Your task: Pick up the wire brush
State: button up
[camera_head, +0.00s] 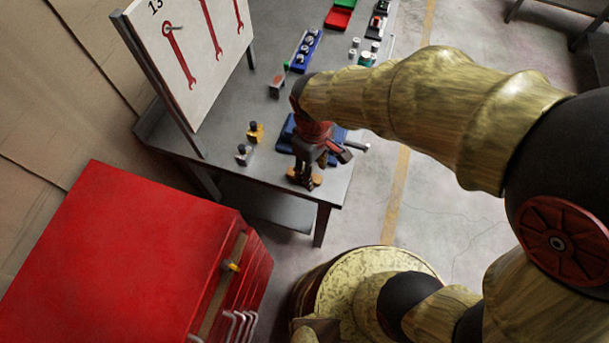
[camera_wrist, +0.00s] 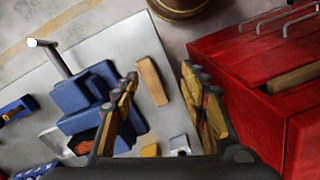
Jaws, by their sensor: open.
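A tan, wood-coloured block (camera_wrist: 153,81), which looks like the wire brush, lies flat on the grey table near its edge in the wrist view. Its bristles cannot be made out. My gripper (camera_wrist: 163,88) is open, its two yellow-brown fingers on either side of the block in the picture, with nothing held between them. In the head view my gripper (camera_head: 305,180) points down over the table's near corner. There it largely hides the spot beneath, and I cannot clearly tell the brush from the fingertips.
A blue vise (camera_wrist: 85,96) with a silver handle stands close beside my gripper. Small yellow (camera_head: 256,131) and grey (camera_head: 243,154) pieces stand on the table (camera_head: 225,170). A red cabinet (camera_head: 120,245) is near the table. A tool board (camera_head: 190,50) rises along the table's left side.

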aim_at(317, 179)
jog(key=w+a+n, duration=0.1)
jog(key=w+f+n, duration=0.1)
jog(key=shift+w+a+f, duration=0.1)
jog(key=shift+w+a, duration=0.3)
jog(key=shift+w+r+n+t, duration=0.2)
jog(key=shift+n+t, duration=0.1)
jog(key=shift+n, duration=0.3)
jog(key=shift+a+f+n, duration=0.15)
jog(key=shift+n, duration=0.25)
notch_tip(317, 179, down, 8)
jog(key=shift+w+a+r+b, duration=0.15)
jog(key=shift+r+b, duration=0.05)
jog(key=shift+b, duration=1)
jog(key=shift+r, duration=0.1)
jog(key=shift+c, duration=0.5)
grip_shut()
